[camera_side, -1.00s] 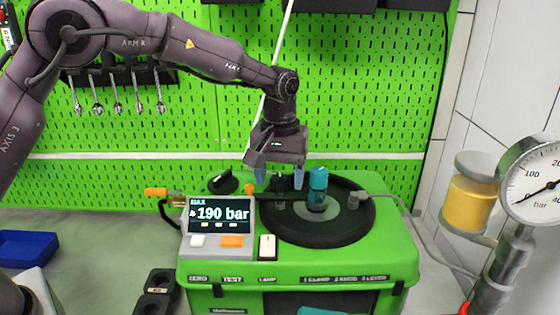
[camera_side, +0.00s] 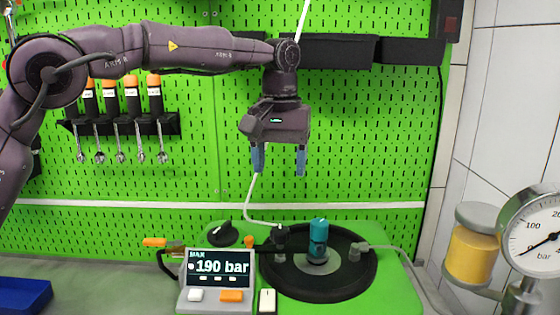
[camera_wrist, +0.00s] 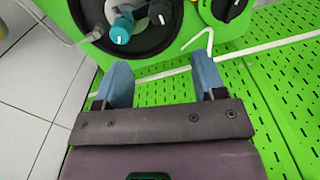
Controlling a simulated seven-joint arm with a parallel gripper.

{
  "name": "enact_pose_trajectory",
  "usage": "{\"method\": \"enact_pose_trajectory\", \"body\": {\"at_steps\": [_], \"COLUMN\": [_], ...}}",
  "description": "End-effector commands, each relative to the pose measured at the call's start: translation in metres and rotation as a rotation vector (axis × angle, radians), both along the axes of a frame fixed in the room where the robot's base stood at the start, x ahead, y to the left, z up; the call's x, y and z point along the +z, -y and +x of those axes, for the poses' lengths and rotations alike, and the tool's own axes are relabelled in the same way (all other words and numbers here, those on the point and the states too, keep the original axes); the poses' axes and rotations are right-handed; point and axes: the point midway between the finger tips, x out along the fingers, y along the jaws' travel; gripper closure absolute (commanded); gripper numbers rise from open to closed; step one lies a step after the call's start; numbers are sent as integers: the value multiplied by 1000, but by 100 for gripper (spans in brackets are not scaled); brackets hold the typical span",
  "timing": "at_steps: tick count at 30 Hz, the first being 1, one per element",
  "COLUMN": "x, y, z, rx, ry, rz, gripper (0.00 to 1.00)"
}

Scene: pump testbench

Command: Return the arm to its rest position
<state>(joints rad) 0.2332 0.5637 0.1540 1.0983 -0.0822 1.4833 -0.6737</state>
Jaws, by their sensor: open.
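My gripper (camera_side: 278,160) hangs pointing down above the pump testbench (camera_side: 385,285), with its blue fingers apart and nothing between them. In the wrist view my gripper (camera_wrist: 162,82) also shows open and empty. A teal cylinder (camera_side: 318,240) stands upright on the black round plate (camera_side: 340,284) below and to the right of the fingers, clear of them. The teal cylinder also shows in the wrist view (camera_wrist: 121,31). A small black knob (camera_side: 279,237) sits left of the cylinder on the plate. The display (camera_side: 221,267) reads MAX 190 bar.
A pressure gauge (camera_side: 540,232) and a yellow-filled cup (camera_side: 472,258) stand at the right. A tool rack (camera_side: 122,124) hangs on the green pegboard (camera_side: 380,140) behind my arm. A blue bin (camera_side: 25,294) is at the lower left. Air around the gripper looks free.

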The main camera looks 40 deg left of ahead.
Motion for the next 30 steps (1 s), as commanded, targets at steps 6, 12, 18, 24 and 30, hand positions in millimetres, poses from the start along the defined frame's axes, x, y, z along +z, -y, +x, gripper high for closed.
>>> {"method": "enact_pose_trajectory", "body": {"at_steps": [6,12,18,24,30], "x": [0,-1,-28,-15,-9], "y": [0,0,-9,-28,-46], "z": [0,4,-22,-86,-165], "rx": [0,-59,-238,-405,-539], "ry": [1,24,24,111,223], "rz": [-1,-1,0,-6,20], "gripper": [36,36,36,36,36]}}
